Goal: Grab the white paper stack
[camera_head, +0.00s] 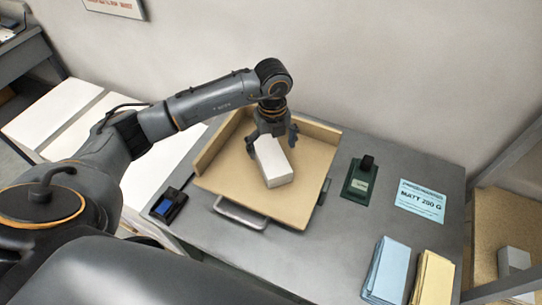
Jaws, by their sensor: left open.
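The white paper stack (274,166) lies in the tan tray (308,150), on the tray's bare floor. My left gripper (272,138) is over the far end of the stack, pointing down. Its fingers are apart, one on the left and one on the right of the stack's far end. I cannot tell whether the fingers touch it. The left arm partly covers the back of the tray. My right gripper is not in view.
The tray stands on a grey table (300,261). A small black and blue device (168,205) is left of it. A green stamp-like device (361,179) and a blue label card (421,200) are right of it. Blue (387,270) and yellow (433,279) paper stacks lie at the front right.

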